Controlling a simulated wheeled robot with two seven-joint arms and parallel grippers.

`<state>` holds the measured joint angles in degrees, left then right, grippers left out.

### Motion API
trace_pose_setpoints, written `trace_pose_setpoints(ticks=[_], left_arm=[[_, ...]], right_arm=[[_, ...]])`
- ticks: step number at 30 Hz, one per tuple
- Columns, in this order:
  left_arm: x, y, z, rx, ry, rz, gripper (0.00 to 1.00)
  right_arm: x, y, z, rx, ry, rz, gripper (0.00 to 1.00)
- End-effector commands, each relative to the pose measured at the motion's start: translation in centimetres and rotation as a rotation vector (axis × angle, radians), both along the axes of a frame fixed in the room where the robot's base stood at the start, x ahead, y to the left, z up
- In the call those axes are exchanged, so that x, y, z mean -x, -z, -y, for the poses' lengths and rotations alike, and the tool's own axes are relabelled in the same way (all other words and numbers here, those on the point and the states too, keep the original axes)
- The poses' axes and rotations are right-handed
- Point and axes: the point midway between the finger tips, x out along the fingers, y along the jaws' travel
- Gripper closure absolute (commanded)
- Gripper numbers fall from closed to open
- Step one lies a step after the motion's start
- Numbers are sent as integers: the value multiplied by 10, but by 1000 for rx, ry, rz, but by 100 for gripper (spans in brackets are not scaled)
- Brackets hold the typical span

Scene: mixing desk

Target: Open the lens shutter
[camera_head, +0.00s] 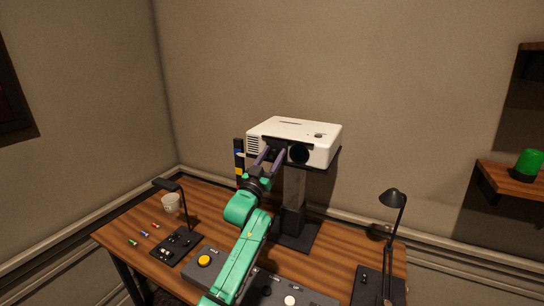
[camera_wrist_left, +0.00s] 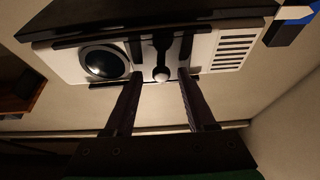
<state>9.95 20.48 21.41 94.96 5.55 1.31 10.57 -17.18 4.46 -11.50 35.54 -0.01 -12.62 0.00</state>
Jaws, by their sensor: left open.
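A white projector (camera_head: 315,133) sits on a dark stand, with its round black lens (camera_head: 299,153) facing me. In the left wrist view the projector appears upside down, with the lens (camera_wrist_left: 103,62) at the left. A dark lever with a pale rounded knob (camera_wrist_left: 160,74) shows on the projector front beside the lens. My left gripper (camera_head: 270,156) is open at the projector front, left of the lens in the head view. In the wrist view its two fingers (camera_wrist_left: 157,82) stand either side of the lever, apart from it. Contact in depth is unclear. My right gripper is not in view.
A wall shelf (camera_head: 505,182) bears a green object (camera_head: 528,164).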

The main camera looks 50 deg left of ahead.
Motion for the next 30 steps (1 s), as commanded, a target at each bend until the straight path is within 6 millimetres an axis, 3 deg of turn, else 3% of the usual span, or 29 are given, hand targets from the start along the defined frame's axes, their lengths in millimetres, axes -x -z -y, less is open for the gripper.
trace_pose_setpoints(ticks=[7, 18, 21, 30], left_arm=[[18, 14, 7, 3, 2, -3, 44], [107, 53, 38, 0, -1, -3, 44], [121, 57, 43, -1, 0, -1, 44], [127, 55, 45, -2, 0, 2, 44]], right_arm=[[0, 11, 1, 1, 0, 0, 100], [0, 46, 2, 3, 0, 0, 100], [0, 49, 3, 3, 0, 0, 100], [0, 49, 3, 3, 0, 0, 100]])
